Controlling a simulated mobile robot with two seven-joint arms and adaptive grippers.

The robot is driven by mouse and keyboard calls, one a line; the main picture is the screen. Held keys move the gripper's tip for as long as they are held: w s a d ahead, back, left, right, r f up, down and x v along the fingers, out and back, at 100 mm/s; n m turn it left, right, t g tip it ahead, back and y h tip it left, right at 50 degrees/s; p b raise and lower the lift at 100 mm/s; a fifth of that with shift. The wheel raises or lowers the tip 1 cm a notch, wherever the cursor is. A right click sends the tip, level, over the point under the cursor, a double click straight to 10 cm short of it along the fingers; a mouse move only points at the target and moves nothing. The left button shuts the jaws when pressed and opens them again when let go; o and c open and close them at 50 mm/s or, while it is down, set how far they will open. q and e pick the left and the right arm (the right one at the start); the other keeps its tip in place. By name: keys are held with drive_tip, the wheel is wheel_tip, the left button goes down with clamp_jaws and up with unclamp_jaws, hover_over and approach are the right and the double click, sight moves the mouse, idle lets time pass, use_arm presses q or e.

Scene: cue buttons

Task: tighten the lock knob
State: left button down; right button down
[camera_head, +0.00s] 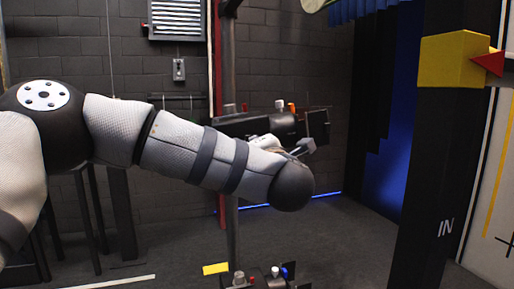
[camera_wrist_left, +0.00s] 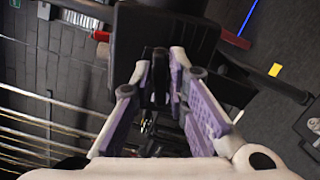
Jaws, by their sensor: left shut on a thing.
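My left arm comes in from the left in the head view, and its wrist covers most of the gripper. In the left wrist view the left gripper (camera_wrist_left: 160,66) has purple-padded fingers closed on a narrow black part (camera_wrist_left: 160,82), which looks like the lock knob. It sits against the underside of a dark housing (camera_wrist_left: 187,32). In the head view a dark fixture (camera_head: 238,125) on an upright pole lies just behind my wrist. An orange piece (camera_head: 292,107) and small grey and red pieces stand on its top. My right gripper is not in view.
A second fixture (camera_head: 262,281) with a blue piece (camera_head: 285,271) is low on the pole (camera_head: 232,235). A black pillar (camera_head: 420,180) with a yellow block (camera_head: 453,58) stands at right. Open floor lies between the pole and the pillar.

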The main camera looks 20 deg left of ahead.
use_arm(q)
drive_tip(key=shift+f+m, duration=0.15)
drive_tip(key=shift+m, duration=2.05)
drive_tip(key=c, duration=1.7)
unclamp_jaws()
drive_tip(key=v, duration=1.2)
